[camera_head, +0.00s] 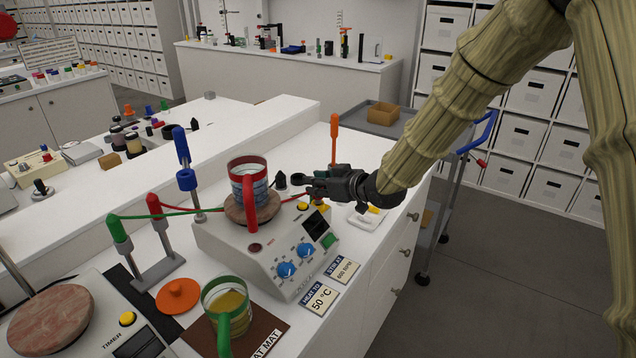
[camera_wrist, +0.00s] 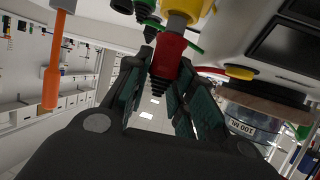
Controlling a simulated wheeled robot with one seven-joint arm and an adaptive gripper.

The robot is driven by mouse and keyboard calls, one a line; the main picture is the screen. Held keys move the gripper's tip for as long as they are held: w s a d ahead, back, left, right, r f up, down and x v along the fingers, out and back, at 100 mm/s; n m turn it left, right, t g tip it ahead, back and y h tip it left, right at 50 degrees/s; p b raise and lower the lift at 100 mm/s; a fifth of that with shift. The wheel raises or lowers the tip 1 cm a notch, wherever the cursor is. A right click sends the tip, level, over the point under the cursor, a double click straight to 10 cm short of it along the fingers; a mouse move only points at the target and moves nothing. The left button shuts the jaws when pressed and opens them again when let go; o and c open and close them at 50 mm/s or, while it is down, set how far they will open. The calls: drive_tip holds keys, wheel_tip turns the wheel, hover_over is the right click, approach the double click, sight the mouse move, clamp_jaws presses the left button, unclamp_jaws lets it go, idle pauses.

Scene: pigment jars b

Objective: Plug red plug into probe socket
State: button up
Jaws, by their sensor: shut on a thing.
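My gripper (camera_head: 322,190) is at the back right corner of the hotplate unit (camera_head: 262,252). In the wrist view my gripper (camera_wrist: 166,88) is shut on the red plug (camera_wrist: 168,54), between its dark green pads. The red plug's far end meets a yellow collar (camera_wrist: 184,10), which looks like the socket; I cannot tell whether it is seated. A yellow part (camera_head: 319,206) shows just below my gripper in the head view. A green stepped plug (camera_wrist: 150,25) is beside the collar. The red cord (camera_head: 215,208) runs from the red probe (camera_head: 155,204) behind the beaker.
A red-rimmed beaker (camera_head: 249,170) stands on the hotplate, close left of my gripper. An orange-handled tool (camera_head: 334,135) stands upright behind it. A blue clamp stand (camera_head: 186,180), the green probe (camera_head: 120,235) and a green-handled beaker (camera_head: 228,310) are further left.

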drive_tip(key=shift+f+b, duration=0.35)
drive_tip(key=shift+f, duration=0.35)
drive_tip(key=o, duration=1.1)
drive_tip(key=shift+r, duration=0.1)
drive_tip(key=v, duration=1.2)
